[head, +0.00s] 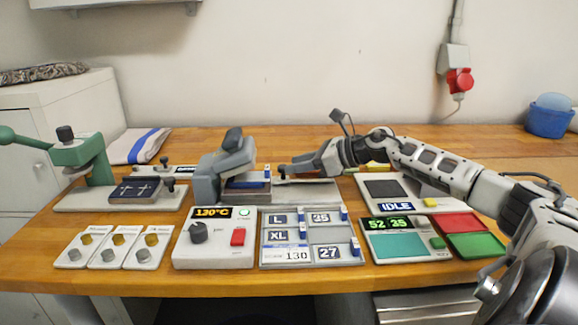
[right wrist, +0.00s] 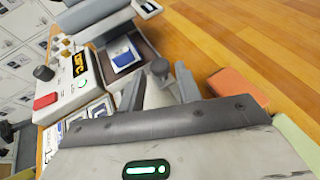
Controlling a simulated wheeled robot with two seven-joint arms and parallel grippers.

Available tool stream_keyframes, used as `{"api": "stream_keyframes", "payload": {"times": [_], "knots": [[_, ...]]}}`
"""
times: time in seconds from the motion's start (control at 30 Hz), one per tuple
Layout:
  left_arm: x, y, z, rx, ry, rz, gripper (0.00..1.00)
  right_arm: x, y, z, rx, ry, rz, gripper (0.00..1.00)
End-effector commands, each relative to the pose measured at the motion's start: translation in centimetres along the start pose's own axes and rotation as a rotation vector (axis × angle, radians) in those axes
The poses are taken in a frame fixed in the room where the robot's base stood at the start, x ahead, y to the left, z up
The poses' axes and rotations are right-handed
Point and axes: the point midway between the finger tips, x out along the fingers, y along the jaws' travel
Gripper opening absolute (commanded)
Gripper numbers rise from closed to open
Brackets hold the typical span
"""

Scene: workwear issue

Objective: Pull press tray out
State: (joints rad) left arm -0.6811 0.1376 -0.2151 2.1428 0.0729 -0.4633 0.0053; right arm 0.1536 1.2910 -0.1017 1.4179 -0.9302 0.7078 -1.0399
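The grey heat press (head: 222,165) stands at the middle of the bench with its upper arm raised. Its press tray (head: 235,187) sits at the base, with a dark blue piece on it. In the right wrist view the press tray (right wrist: 133,69) carries a blue and white piece, and a grey knob (right wrist: 160,68) stands at its near end. My right gripper (head: 284,173) comes in from the right at the knob. In the wrist view my right gripper (right wrist: 160,85) has its fingers apart, on either side of the knob, with gaps visible. My left gripper is out of view.
In front are a control box (head: 215,240) reading 130°C and a grey label tray (head: 262,257). A green hand press (head: 85,165) stands at left. At right are an IDLE device (head: 397,188) and a timer panel (head: 405,247). An orange block (right wrist: 237,88) lies beside my right gripper.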

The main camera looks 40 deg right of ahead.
Motion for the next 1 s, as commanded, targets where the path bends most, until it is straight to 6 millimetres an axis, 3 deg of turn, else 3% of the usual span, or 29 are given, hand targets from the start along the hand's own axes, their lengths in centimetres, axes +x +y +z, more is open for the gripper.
{"api": "stream_keyframes", "payload": {"times": [0.3, 0.67, 0.8, 1.0], "knots": [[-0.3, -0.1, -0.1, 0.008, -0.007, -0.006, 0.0, 2.6, 0.0, 0.2, 0.0, -0.002, 0.0, 0.34], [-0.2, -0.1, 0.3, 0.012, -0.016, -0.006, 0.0, 3.0, 0.1, 0.0, -0.001, 0.001, 0.002, 0.34], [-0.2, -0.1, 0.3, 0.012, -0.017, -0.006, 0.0, 3.0, 0.1, 0.0, -0.001, 0.001, 0.002, 0.0], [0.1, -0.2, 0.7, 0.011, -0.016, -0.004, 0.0, 3.3, 0.1, 0.0, -0.006, -0.003, 0.014, 0.0]]}}
